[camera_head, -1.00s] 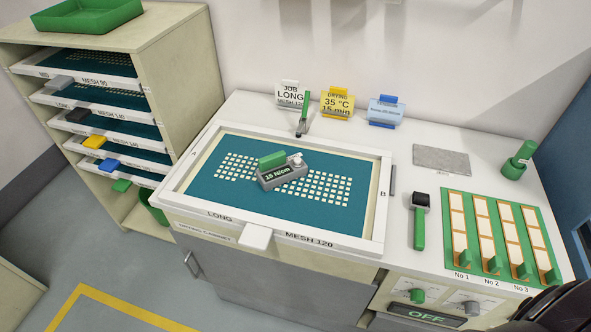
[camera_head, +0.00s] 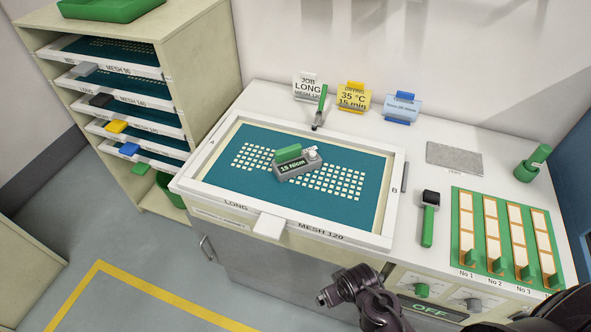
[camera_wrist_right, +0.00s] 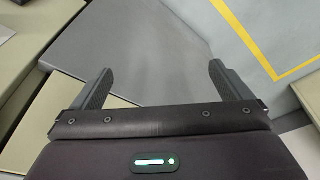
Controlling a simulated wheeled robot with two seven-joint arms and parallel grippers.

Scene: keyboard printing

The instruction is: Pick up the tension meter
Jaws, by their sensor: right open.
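The tension meter (camera_head: 296,163) is a grey block with a green handle, a light knob and a "15 N/cm" label. It rests on the teal mesh of the framed screen (camera_head: 225,190), which is marked LONG and MESH 120 and lies on the white worktop. In the head view my right arm comes in at the lower right, in front of the cabinet and well apart from the meter. My right gripper (camera_wrist_right: 160,80) is open and empty in the right wrist view, with grey cabinet surface and floor beyond its fingers. My left gripper is in neither view.
A rack (camera_head: 146,72) with several screens stands at the left. Job, drying and tension cards stand behind the screen. A green-handled tool (camera_head: 428,218), a grey pad (camera_head: 454,159) and a green board (camera_head: 505,235) lie at the right. The control panel (camera_head: 435,291) is at the front.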

